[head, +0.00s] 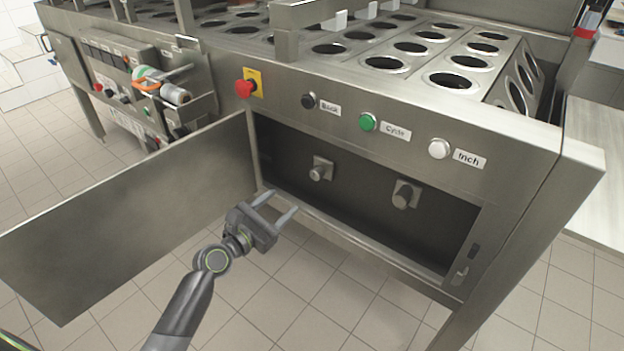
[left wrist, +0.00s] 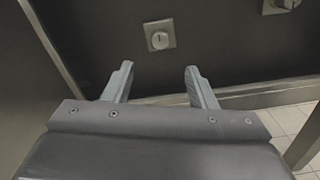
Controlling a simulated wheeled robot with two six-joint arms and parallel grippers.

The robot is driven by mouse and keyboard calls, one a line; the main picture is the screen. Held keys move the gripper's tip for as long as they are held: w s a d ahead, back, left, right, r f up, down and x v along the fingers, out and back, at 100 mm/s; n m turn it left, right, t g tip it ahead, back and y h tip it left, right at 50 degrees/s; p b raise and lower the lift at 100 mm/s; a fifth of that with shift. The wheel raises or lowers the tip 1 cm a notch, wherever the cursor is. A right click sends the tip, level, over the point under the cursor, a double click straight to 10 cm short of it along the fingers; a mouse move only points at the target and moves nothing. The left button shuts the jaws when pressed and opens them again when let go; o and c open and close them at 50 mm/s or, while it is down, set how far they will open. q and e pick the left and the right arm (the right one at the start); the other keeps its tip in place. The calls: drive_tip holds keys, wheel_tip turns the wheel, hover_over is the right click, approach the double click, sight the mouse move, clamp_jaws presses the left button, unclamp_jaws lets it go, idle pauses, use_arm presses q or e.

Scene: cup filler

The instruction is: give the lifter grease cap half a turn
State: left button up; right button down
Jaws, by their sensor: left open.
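Two grey caps on square plates are on the back wall of the open compartment: a left cap (head: 317,173) and a right cap (head: 402,198). No label shows which is the lifter grease cap. My left gripper (head: 279,203) is open and empty, in front of the compartment's lower left edge, below and apart from the left cap. In the left wrist view the left cap (left wrist: 159,40) is ahead, above the gap between the open fingers (left wrist: 159,67), with a slot-like mark on its face. The right cap (left wrist: 284,4) is cut off at the top right. My right gripper is not in view.
The compartment door (head: 130,210) hangs wide open on the left, close to my left arm. Above the opening are a red stop button (head: 244,89) and black (head: 308,101), green (head: 367,123) and white (head: 439,149) buttons. A lower sill (head: 360,249) edges the compartment.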

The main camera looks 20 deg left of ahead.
sight(314, 175)
use_arm(q)
drive_tip(key=b+x, duration=0.2)
drive_tip(key=x, duration=0.9)
drive_tip(key=shift+w+f, duration=0.15)
drive_tip(key=shift+w+d+b, duration=0.25)
drive_tip(key=shift+w+b, duration=0.05)
drive_tip(key=shift+w, duration=0.35)
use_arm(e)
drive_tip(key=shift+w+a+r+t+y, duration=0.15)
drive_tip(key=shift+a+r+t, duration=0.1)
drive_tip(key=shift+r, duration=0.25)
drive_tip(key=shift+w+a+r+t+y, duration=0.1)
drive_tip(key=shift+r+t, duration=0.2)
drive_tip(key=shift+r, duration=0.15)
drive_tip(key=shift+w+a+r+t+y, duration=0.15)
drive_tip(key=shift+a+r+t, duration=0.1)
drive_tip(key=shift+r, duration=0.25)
use_arm(q)
drive_tip(key=c, duration=1)
